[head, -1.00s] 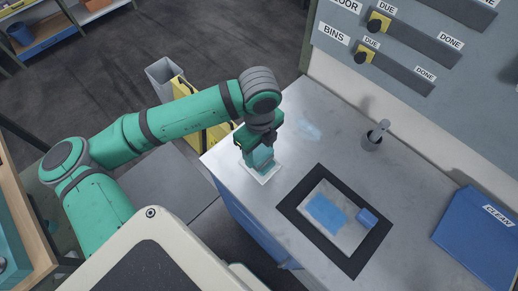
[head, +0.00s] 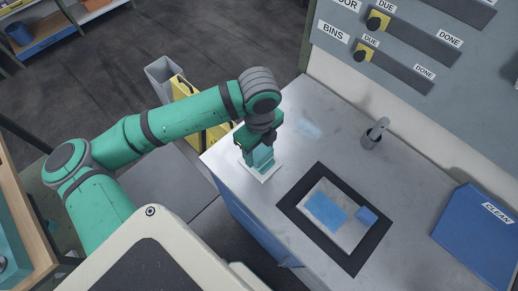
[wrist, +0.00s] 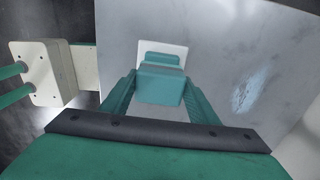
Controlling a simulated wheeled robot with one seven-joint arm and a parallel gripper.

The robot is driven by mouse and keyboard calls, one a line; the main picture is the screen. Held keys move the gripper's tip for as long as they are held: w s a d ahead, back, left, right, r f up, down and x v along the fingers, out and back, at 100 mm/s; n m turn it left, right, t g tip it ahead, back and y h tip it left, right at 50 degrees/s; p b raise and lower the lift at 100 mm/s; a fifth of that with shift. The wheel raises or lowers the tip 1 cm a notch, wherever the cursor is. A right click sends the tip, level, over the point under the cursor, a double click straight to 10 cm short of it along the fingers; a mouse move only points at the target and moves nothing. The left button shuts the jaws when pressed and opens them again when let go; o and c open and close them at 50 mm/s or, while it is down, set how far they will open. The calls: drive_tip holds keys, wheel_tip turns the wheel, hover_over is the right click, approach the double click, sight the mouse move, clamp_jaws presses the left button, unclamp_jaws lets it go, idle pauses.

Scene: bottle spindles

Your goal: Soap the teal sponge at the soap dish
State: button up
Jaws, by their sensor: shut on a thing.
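The teal sponge (wrist: 160,84) is held between the two fingers of my gripper (head: 261,160), which is shut on it. In the head view the teal sponge (head: 264,160) is partly hidden by the gripper. A white square soap dish (head: 266,174) lies on the counter directly under the sponge. The soap dish also shows in the wrist view (wrist: 163,47), behind the sponge, with a teal piece at its middle. I cannot tell whether the sponge touches the dish.

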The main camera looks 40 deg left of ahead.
sight(258, 149)
drive_tip(key=shift+s, duration=0.1)
idle(0.3)
drive_tip(key=shift+w+r, duration=0.2)
drive_tip(key=shift+r, duration=1.2)
drive_tip(key=shift+s+a+r, duration=0.1)
drive_tip(key=shift+r, duration=1.95)
